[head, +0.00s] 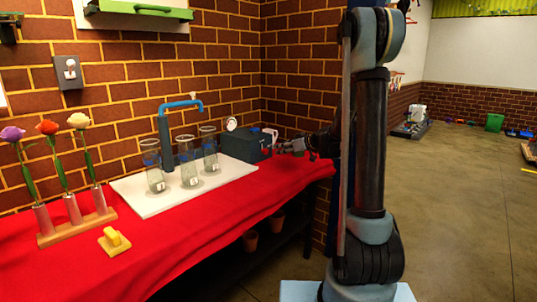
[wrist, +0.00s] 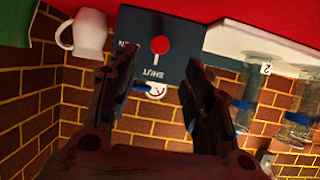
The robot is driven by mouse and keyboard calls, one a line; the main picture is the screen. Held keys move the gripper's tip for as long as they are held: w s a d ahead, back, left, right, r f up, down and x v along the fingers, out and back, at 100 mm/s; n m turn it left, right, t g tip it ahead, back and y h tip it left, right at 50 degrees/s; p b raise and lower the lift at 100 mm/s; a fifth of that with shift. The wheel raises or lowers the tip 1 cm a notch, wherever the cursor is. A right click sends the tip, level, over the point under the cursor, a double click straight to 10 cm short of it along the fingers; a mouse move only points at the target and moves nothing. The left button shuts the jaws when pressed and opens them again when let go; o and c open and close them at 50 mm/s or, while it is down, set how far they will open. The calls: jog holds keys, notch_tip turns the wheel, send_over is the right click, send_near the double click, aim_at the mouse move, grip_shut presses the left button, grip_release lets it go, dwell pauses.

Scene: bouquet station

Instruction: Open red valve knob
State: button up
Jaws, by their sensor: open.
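The red valve knob (wrist: 160,45) shows in the wrist view on the dark blue box (wrist: 190,40). In the head view, my gripper (head: 298,148) is just right of the blue box (head: 246,144); the knob cannot be made out there.
A white mug (wrist: 88,35) stands close beside the box. Glass cylinders (head: 189,165) stand on a white board (head: 130,191) under a blue pipe (head: 167,140). Flowers in a wooden rack (head: 78,228) and a yellow object (head: 114,240) are on the red-covered table.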

aim_at(267, 151)
jog(key=x, duration=1)
jog(key=shift+w+a+f, duration=0.2)
jog(key=shift+a, duration=0.05)
jog(key=c, duration=1.1)
